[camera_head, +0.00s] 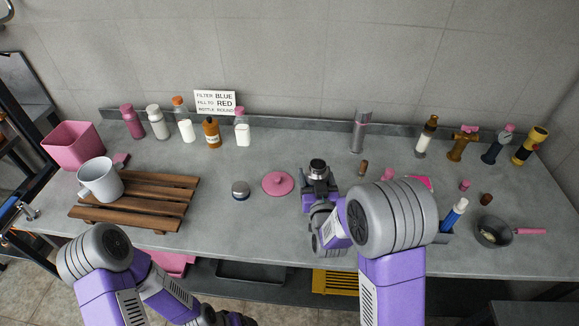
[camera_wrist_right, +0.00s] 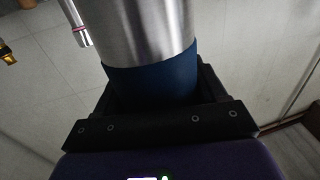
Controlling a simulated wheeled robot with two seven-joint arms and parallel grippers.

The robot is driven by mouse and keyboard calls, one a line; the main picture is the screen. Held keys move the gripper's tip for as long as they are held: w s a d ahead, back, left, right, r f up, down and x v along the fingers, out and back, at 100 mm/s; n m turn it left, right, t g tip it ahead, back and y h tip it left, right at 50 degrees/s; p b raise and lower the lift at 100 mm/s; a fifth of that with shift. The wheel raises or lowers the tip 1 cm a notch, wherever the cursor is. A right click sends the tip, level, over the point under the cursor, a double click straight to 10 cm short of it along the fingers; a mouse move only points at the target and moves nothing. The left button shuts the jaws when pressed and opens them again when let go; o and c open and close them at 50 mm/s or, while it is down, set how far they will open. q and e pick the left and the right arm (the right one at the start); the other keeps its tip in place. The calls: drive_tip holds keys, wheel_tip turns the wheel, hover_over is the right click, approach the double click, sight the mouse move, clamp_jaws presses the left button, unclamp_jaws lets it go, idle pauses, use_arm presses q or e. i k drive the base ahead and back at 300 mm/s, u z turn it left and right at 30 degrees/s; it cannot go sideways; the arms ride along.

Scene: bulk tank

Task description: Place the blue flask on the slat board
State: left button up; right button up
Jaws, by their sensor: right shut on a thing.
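The blue flask (camera_wrist_right: 150,30) has a brushed steel body with a dark blue band. My right gripper (camera_head: 318,187) is shut on it, with the jaws around the blue part in the right wrist view. In the head view the flask's steel top (camera_head: 318,167) shows above the jaws, roughly upright, over the middle of the counter; its lower part is hidden. The brown wooden slat board (camera_head: 165,202) lies on the counter at left, well apart from the flask. My left gripper (camera_head: 222,318) is low at the bottom edge, partly cut off, and its jaws cannot be made out.
A white mug (camera_head: 100,180) stands on the board's left part; its right part is bare. A round steel-and-blue piece (camera_head: 240,189) and a pink lid (camera_head: 278,183) lie between board and flask. Several bottles line the back. A steel flask (camera_head: 360,133) stands behind.

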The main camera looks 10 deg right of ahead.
sight(160, 205)
drive_tip(key=k, duration=1.05)
drive_tip(key=u, duration=1.4)
drive_tip(key=i, duration=1)
drive_tip(key=z, duration=0.55)
drive_tip(key=i, duration=0.7)
drive_tip(key=z, duration=0.75)
